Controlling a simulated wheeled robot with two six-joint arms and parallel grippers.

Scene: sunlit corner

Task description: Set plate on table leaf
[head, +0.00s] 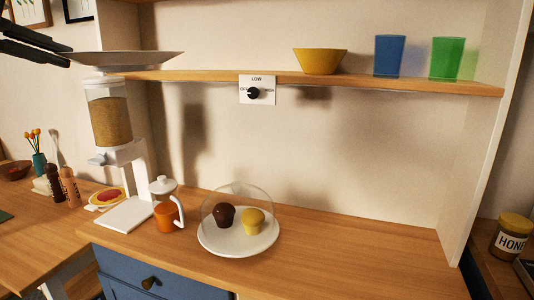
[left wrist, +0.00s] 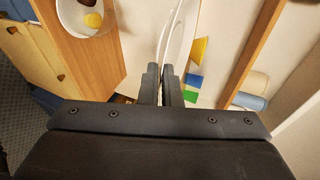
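My left gripper (head: 66,54) is at the upper left of the head view, shut on the near rim of a shallow pale plate (head: 125,60). The plate is held roughly level in the air, in front of the shelf's left end and above the cereal dispenser. In the left wrist view the two fingers (left wrist: 164,88) close together on the plate (left wrist: 181,25), which shows nearly edge-on. A wooden tabletop (head: 40,262) lies at the lower left of the head view; which part of it is the leaf I cannot tell. My right gripper is not in view.
A cereal dispenser (head: 110,115), an orange French press (head: 165,217) and a domed plate of muffins (head: 225,247) stand on the counter (head: 340,262). The shelf (head: 400,84) holds a yellow bowl (head: 320,60), a blue cup (head: 389,55) and a green cup (head: 447,57). The counter's right half is clear.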

